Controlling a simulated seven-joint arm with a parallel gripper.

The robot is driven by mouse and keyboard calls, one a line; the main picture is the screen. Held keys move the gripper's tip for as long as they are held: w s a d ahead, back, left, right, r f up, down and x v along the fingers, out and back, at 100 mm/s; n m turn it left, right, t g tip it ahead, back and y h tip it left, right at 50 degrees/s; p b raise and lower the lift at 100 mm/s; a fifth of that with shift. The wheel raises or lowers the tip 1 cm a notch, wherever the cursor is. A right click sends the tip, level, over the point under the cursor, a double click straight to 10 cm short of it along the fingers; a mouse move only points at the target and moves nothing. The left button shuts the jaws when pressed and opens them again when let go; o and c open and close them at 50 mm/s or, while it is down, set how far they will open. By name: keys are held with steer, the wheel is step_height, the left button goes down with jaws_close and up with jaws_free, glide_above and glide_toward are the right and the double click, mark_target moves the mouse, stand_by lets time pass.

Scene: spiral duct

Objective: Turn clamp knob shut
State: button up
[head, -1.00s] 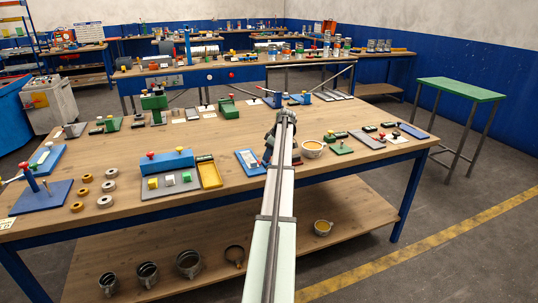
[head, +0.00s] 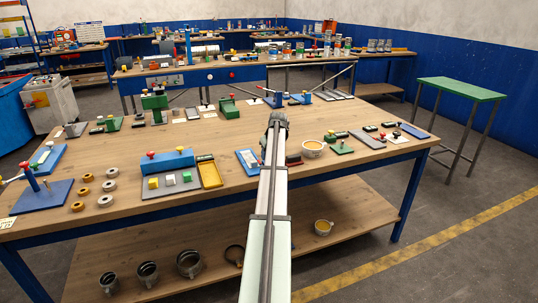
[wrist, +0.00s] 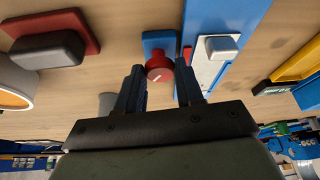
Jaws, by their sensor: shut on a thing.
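The clamp knob (wrist: 159,68) is red, with a pale line on its face, and sits in front of a small blue block (wrist: 158,40) in the wrist view. My gripper (wrist: 160,73) has one finger on each side of the knob and is shut on it. The pale line slants up to the right. In the head view my arm hides the knob and the fingers. How far the clamp is closed cannot be told.
A blue-and-white board (wrist: 236,22) with a pale block lies close on the right. A dark grey block on a red plate (wrist: 88,20) is at upper left. A cup with orange contents (head: 312,149) stands right of my arm. A yellow tray (head: 210,175) lies to the left.

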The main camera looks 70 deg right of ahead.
steer(key=m, duration=0.2)
steer(key=m+g+h, duration=0.1)
steer(key=m, duration=0.2)
steer(key=shift+w+a+m+g, duration=0.15)
steer(key=shift+w+m+g, duration=0.05)
steer(key=shift+m+g, duration=0.1)
steer(key=shift+w+m+g+h, duration=0.15)
steer(key=shift+m+g, duration=0.3)
steer(key=shift+m, duration=0.7)
steer(key=shift+m+g+h, duration=0.25)
steer(key=shift+m+g, duration=0.2)
steer(key=shift+m, duration=0.7)
steer(key=o, duration=1)
steer(key=shift+o, duration=0.2)
steer(key=shift+r, duration=0.1)
steer(key=v, duration=1.3)
steer(key=shift+r, duration=0.3)
steer(key=shift+w+a, duration=0.1)
